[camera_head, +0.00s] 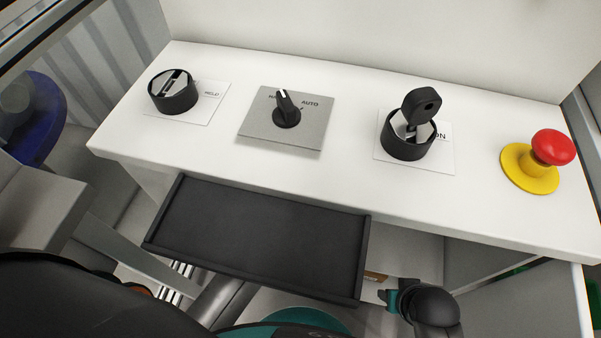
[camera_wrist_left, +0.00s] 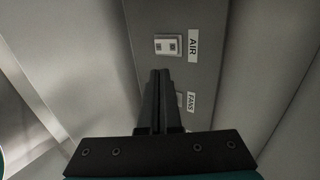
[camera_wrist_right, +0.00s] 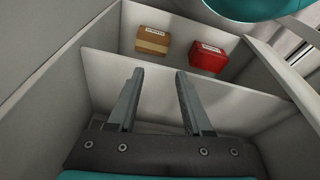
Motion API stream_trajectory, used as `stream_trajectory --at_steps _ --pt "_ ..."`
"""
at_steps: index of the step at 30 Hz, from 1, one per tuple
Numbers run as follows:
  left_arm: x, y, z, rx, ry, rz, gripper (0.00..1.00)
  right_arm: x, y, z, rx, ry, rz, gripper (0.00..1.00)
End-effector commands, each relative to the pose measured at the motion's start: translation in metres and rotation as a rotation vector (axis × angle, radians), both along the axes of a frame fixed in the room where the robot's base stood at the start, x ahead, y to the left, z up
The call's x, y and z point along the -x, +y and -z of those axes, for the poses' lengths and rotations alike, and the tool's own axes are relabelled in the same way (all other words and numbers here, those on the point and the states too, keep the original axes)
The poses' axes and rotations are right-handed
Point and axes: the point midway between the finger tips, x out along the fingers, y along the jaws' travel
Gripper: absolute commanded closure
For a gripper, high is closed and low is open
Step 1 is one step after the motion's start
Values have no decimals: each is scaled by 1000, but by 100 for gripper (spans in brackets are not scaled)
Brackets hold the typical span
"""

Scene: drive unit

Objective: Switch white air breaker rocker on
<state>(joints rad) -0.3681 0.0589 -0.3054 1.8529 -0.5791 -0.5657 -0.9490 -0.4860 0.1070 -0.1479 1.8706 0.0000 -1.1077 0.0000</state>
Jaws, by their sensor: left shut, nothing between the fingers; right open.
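The white AIR breaker rocker (camera_wrist_left: 167,46) sits in a grey panel (camera_wrist_left: 212,14) in the left wrist view, with an AIR label (camera_wrist_left: 193,46) to its right. My left gripper (camera_wrist_left: 160,73) is shut and empty. Its fingertips appear just below the rocker in the picture; I cannot tell whether they touch it. A second switch beside the FANS label (camera_wrist_left: 190,101) is mostly hidden behind the fingers. My right gripper (camera_wrist_right: 158,73) is open and empty, over a grey compartment in the right wrist view. The rocker is not visible in the head view.
A white console (camera_head: 350,110) carries a grey selector plate (camera_head: 256,131), a key switch (camera_head: 409,139) and a red emergency button (camera_head: 553,147). A black tray (camera_head: 262,239) juts out below its front edge. A brown box (camera_wrist_right: 152,41) and a red box (camera_wrist_right: 208,58) lie in the compartment.

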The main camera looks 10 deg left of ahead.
Motion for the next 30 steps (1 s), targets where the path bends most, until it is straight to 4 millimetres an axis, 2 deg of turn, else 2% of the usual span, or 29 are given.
stream_trajectory --at_steps 1,6,12,18,30 --pt "1 1 11 -8 -9 4 100 2 0 18 0 6 0 50" --pt "6 1 27 -12 -52 5 100 7 -1 60 2 20 -1 50" --pt "12 -1 37 -2 -98 5 100 12 -1 95 4 32 -2 50" --pt "15 -2 39 5 -119 5 100 14 -2 107 5 37 -2 50" --pt "14 -2 38 6 -121 5 100 13 -2 105 5 36 -2 50"
